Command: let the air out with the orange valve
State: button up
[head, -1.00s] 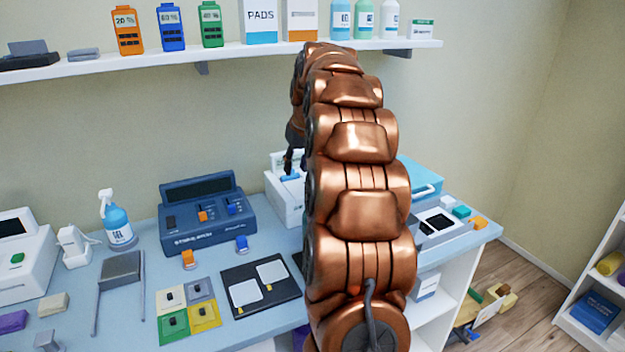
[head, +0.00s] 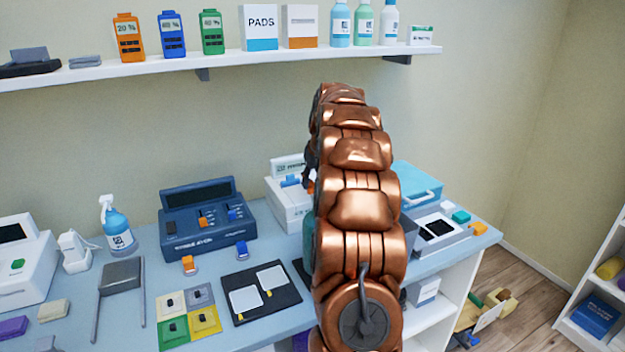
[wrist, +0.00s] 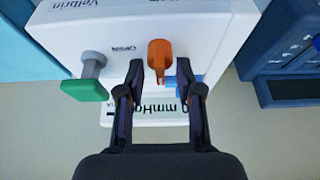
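The orange valve (wrist: 160,58) is a lever on a white box-shaped device (wrist: 215,45) with printed text. My gripper (wrist: 160,70) is open, with one fingertip on each side of the valve and a small gap showing at both sides. A green knob (wrist: 86,88) sits to the left of the fingers, and a blue part (wrist: 171,82) shows behind the right finger. In the head view the white device (head: 288,212) stands at the back of the bench. My arm hides its right part; only a bit of orange (head: 310,187) shows beside the dark gripper.
A dark blue console (head: 205,238) stands left of the white device; its edge also shows at the right of the wrist view. A blue-lidded case (head: 418,180) and a grey tray (head: 440,240) lie to the right. A shelf (head: 215,66) with bottles runs above.

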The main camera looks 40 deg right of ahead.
jog(key=shift+w+d+f, duration=0.1)
jog(key=shift+w+f, duration=0.1)
jog(key=shift+f, duration=0.15)
grip_shut()
jog(key=shift+m, duration=0.3)
jog(key=m+b, duration=0.1)
jog(key=m, duration=0.1)
jog(key=m+g+h+b, duration=0.1)
jog(key=m, duration=0.1)
jog(key=m+h, duration=0.1)
jog(key=m, duration=0.1)
jog(key=shift+w+f+g+b, duration=0.1)
jog(key=shift+f+g+b, duration=0.2)
jog(key=shift+b, duration=0.1)
jog(key=m+b, duration=0.1)
jog(key=m, duration=0.1)
jog(key=m+g+b, duration=0.1)
jog(key=m, duration=0.1)
jog(key=shift+w+a+r+m+g+h, duration=0.1)
jog(key=shift+a+m+g+h, duration=0.1)
jog(key=shift+m+g+h, duration=0.15)
jog(key=shift+r+m+g+h+b, duration=0.2)
jog(key=shift+m+g+b, duration=0.45)
jog(key=shift+m, duration=1.7)
